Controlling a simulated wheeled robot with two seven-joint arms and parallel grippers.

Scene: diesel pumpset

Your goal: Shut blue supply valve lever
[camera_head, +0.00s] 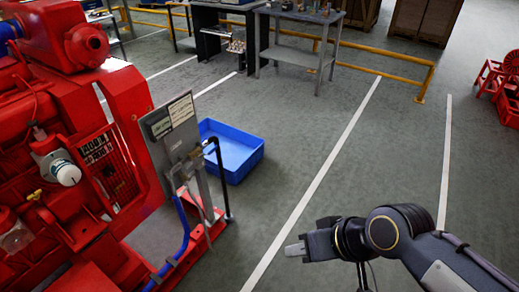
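A grey panel (170,125) with labels stands on a post beside the red pumpset (85,120), left of centre. Metal fittings (184,172) sit at its lower edge, with a blue hose (183,228) running down from them and a black hose (221,175) on the right. The blue supply valve lever is too small to tell apart from the fittings and hose, so its position is unclear. My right gripper (292,249) is at the lower middle, pointing left, well right of the panel and apart from it. My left gripper is out of view.
A blue bin (233,150) stands on the floor just behind the panel. A grey table (298,17) and a yellow rail (380,55) are at the back. Red equipment (503,88) is at the far right. The floor between the panel and my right arm is clear.

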